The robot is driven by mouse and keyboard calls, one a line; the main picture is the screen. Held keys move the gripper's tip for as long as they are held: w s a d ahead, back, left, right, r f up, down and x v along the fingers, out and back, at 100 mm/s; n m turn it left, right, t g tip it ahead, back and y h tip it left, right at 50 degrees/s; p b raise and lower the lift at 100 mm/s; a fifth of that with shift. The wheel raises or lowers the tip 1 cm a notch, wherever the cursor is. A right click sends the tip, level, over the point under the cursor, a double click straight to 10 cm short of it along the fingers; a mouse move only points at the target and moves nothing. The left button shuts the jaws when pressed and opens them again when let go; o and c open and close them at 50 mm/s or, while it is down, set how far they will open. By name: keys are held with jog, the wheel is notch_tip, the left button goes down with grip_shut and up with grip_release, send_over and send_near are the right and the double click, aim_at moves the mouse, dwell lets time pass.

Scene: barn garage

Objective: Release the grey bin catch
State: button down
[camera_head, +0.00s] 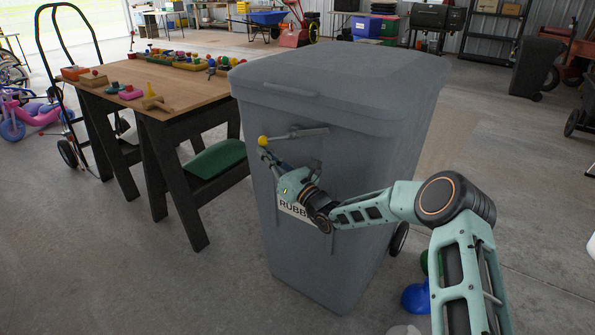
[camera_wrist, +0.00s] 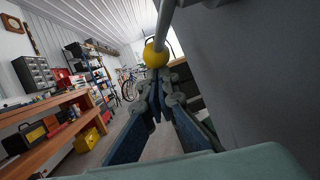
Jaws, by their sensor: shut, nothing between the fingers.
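The grey bin (camera_head: 340,240) stands upright with its lid down and a partly covered "RUBB..." label on its front. Its catch is a grey lever (camera_head: 300,132) lying nearly level across the upper front, with a yellow ball knob (camera_head: 263,141) at its left end. My gripper (camera_head: 264,154) is shut and empty just below the knob. In the wrist view the knob (camera_wrist: 156,56) appears right beyond my closed fingertips (camera_wrist: 157,82), and the lever (camera_wrist: 166,18) runs up from it. I cannot tell whether the fingertips touch the knob. The bin's front (camera_wrist: 245,75) fills the right side there.
A wooden workbench (camera_head: 190,82) with toys stands close left of the bin, with a green seat (camera_head: 215,159) below. A hand truck (camera_head: 66,150) is farther left. A blue object (camera_head: 416,297) lies on the floor at the bin's right. The front left floor is clear.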

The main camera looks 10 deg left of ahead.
jog(key=shift+w+a+r+t+y, duration=0.25)
jog(key=shift+a+r+t+y, duration=0.3)
jog(key=shift+r, duration=0.3)
jog(key=shift+a+r, duration=0.1)
dwell(0.4)
dwell(0.6)
